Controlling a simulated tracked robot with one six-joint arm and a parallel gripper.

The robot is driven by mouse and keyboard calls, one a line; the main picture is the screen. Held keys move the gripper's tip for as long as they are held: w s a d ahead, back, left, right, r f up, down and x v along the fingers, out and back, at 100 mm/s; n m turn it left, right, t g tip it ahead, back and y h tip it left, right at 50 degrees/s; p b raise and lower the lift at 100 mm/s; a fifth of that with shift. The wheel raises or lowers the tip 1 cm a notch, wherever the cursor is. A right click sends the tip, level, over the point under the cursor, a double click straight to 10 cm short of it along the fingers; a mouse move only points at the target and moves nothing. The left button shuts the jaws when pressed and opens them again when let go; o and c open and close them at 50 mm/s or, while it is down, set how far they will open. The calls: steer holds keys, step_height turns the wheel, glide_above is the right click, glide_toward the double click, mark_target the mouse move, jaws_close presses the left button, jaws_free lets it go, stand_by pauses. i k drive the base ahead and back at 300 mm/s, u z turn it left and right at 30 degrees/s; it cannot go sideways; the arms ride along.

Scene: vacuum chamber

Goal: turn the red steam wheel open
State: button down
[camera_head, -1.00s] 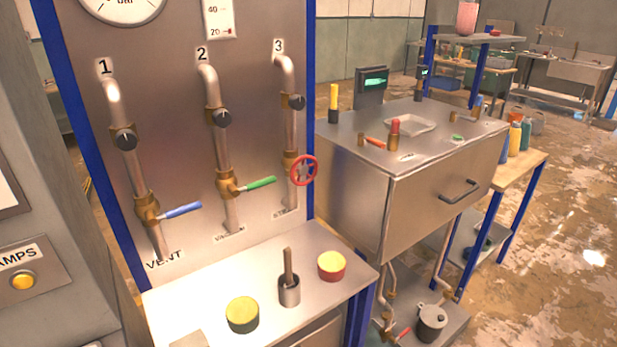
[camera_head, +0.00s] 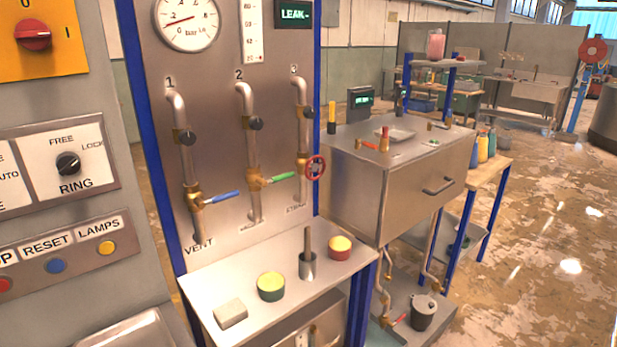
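The red steam wheel (camera_head: 316,168) is a small round handwheel on the brass valve of pipe 3 (camera_head: 302,120), the rightmost of three pipes on the upright metal panel (camera_head: 215,100). The label below that pipe is blurred but seems to read STEAM. Pipe 1 has a blue lever (camera_head: 222,197) above the word VENT, and pipe 2 has a green lever (camera_head: 277,179). No part of my gripper shows in this view. How far the wheel is turned cannot be told.
A shelf below the panel holds a grey block (camera_head: 230,313), a green-and-yellow tin (camera_head: 271,286), a metal cup with a rod (camera_head: 307,263) and a red-and-yellow tin (camera_head: 340,248). A steel cabinet (camera_head: 385,190) stands right of it. Open floor (camera_head: 540,230) lies further right.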

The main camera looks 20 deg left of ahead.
mark_target(314, 167)
steer(key=z, duration=0.05)
steer(key=k, duration=0.1)
steer(key=u, duration=0.95)
steer(key=i, duration=1)
steer(key=k, duration=0.5)
steer(key=u, duration=0.45)
